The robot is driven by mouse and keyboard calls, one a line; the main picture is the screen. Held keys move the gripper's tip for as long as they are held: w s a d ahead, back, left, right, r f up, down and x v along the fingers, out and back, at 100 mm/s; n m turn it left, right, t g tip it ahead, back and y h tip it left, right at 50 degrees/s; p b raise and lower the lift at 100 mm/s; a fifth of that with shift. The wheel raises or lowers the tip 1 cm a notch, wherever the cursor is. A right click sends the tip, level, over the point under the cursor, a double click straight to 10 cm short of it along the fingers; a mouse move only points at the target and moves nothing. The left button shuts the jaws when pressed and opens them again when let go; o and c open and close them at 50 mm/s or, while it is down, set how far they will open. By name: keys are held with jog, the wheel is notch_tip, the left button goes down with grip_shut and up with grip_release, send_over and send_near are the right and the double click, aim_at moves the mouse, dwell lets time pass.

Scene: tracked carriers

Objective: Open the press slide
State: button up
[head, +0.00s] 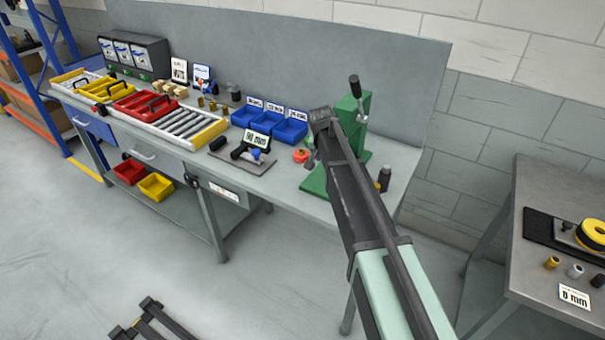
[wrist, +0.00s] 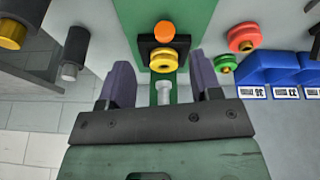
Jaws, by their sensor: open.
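The green press (head: 361,103) stands at the right end of the workbench, with a black-knobbed lever (head: 355,87) raised at its top. My arm covers much of it in the head view. In the wrist view the green press body (wrist: 129,20) carries a black block (wrist: 147,46) with a yellow round part (wrist: 163,61) and an orange one (wrist: 164,31). A small pale grey knob (wrist: 164,90) sits on a narrow green strip below them. My gripper (wrist: 159,66) is open, its purple fingers apart on either side of this knob, with gaps; I cannot tell the depth.
A red round part (wrist: 244,38) and a green one (wrist: 225,63) lie beside the press, near the blue bins (wrist: 262,70). Dark cylinders (wrist: 76,46) stand on the other side. A tray with a display (head: 240,165) lies left on the bench (head: 398,160).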

jog(key=w+d+f+b, duration=0.1)
jog(key=f+b, duration=0.2)
jog(key=w+f+m+b, duration=0.1)
jog(key=w+f+b, duration=0.1)
jog(key=f+b, duration=0.1)
jog(key=w+d+f+m+b, duration=0.1)
jog(key=f+b, duration=0.2)
jog(key=b, duration=0.1)
jog(key=shift+w+d+f+t, duration=0.3)
jog(key=shift+w+d+t, duration=0.05)
jog(key=shift+t, duration=0.05)
jog(key=shift+r, duration=0.1)
jog(key=shift+r, duration=0.1)
jog(key=shift+c, duration=0.4)
jog(key=shift+s, duration=0.1)
grip_shut()
